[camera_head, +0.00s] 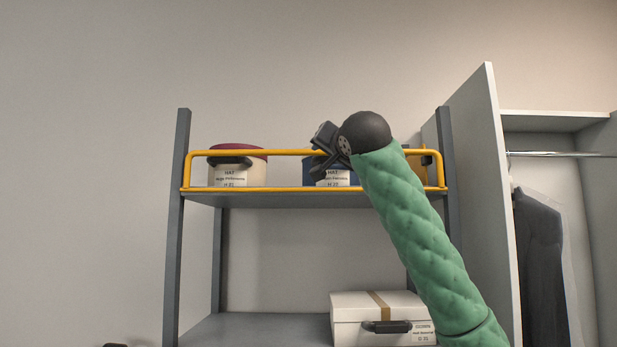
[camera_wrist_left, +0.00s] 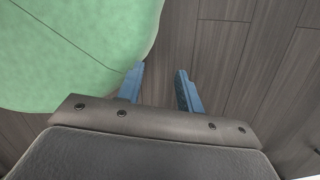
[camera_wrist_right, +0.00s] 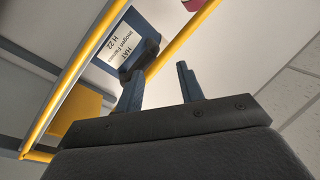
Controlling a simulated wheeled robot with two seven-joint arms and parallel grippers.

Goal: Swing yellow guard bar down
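The yellow guard bar (camera_head: 290,153) stands upright along the front of the upper shelf, its top rail above the shelf edge. In the right wrist view, its yellow rails (camera_wrist_right: 75,75) cross at a slant. My right gripper (camera_head: 322,148) is at the top rail, right of the middle, in front of a blue hat box (camera_head: 346,178). In the right wrist view its fingers (camera_wrist_right: 160,68) are apart, with a yellow rail close to the tips. I cannot tell whether they touch it. My left gripper (camera_wrist_left: 158,72) is open and empty over the floor, outside the head view.
A white hat box with a dark red lid (camera_head: 236,166) stands behind the bar at the left. A white case (camera_head: 350,318) lies on the lower shelf. A tall grey panel (camera_head: 480,180) and a hanging dark garment (camera_head: 540,265) are at the right.

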